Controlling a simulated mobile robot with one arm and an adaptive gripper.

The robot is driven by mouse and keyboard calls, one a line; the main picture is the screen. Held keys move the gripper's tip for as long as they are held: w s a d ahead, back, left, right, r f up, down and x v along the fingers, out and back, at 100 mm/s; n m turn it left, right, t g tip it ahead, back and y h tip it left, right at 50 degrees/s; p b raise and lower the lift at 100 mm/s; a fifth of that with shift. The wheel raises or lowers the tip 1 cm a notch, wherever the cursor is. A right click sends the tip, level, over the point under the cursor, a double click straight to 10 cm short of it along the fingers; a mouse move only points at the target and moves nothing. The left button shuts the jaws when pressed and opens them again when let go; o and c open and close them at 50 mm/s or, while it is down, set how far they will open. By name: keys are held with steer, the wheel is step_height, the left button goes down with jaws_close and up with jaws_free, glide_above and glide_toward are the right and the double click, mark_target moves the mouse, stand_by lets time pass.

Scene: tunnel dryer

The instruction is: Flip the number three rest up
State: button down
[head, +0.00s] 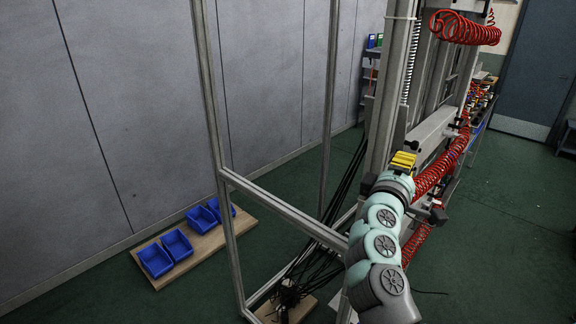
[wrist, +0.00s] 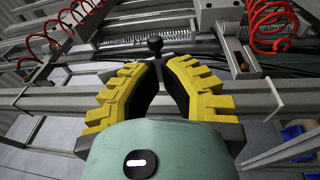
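No number is readable on any part, so I cannot tell for sure which part is the number three rest. In the wrist view a small black knob on a short stem (wrist: 155,43) stands just beyond the gap between my fingertips, on or near a grey metal rail (wrist: 268,94). My gripper (wrist: 160,66) has yellow ridged fingers with black inner sides. They are apart with nothing visible between them, and contact with the knob is not clear. In the head view my gripper (head: 403,162) is at the metal frame, and its fingertips are small there.
Red coiled hoses (head: 465,28) hang along the metal frame (head: 385,90), close to my arm. Several blue bins (head: 177,245) sit on a wooden board (head: 205,243) at left. Black cables (head: 300,270) run down to the floor. Green floor at right is open.

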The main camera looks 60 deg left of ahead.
steer(key=f+b+v, duration=0.1)
steer(key=b+v, duration=0.2)
steer(key=v, duration=0.3)
steer(key=shift+s+f+b, duration=0.2)
steer(key=shift+b, duration=0.1)
